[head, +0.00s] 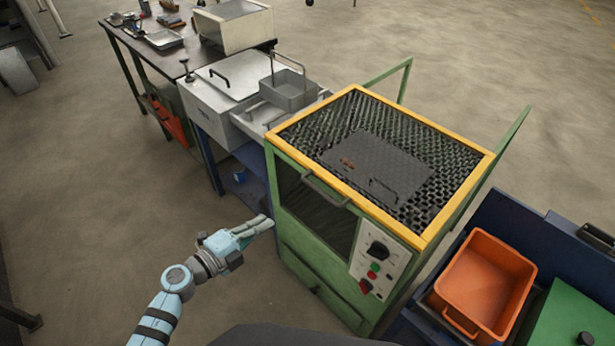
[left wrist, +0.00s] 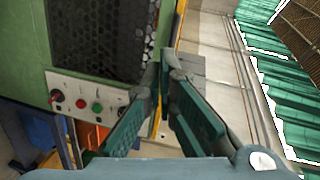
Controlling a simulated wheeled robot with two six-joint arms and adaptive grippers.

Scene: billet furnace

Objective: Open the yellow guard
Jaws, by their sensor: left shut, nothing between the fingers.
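The yellow guard (head: 405,122) is a yellow frame around black mesh, lying flat on top of the green machine (head: 340,305). A dark bar handle (head: 325,190) sits at its front edge. A dark plate with a small handle (head: 375,165) shows within the mesh area. My left gripper (head: 268,222) is shut and empty, in front of the machine's left side, lower than the guard and apart from its handle. In the left wrist view the fingertips (left wrist: 167,62) come together beside dark mesh (left wrist: 105,35) and a yellow strip. My right gripper is out of view.
A control panel with knobs (head: 378,262) is on the machine's front right. An orange bin (head: 490,280) stands to the right. A grey basket (head: 288,90) and a white box (head: 225,80) are behind to the left. Open floor (head: 110,220) lies left of my arm.

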